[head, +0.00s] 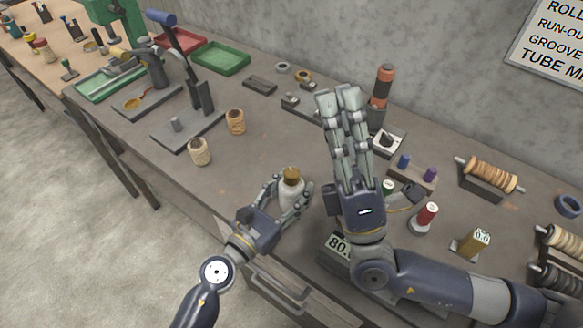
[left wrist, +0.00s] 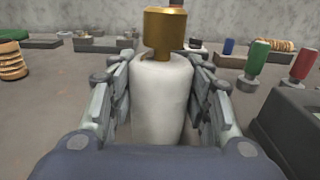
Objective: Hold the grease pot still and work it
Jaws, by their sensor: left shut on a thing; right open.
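The grease pot has a pale, cream body (head: 290,194) and a brass-coloured cap (head: 291,174). It stands upright near the front edge of the bench. My left gripper (head: 283,193) is shut on the pot's body. In the left wrist view the white body (left wrist: 161,97) sits between the fingers, with the brass cap (left wrist: 165,30) above them.
Two cork-like spools (head: 236,122) stand left of the pot. A scale with a display (head: 338,246) is to its right. A red-handled tool (head: 427,214) and a yellow block (head: 474,240) stand further right. Green tray (head: 221,58) lies far left. Bench between spools and pot is clear.

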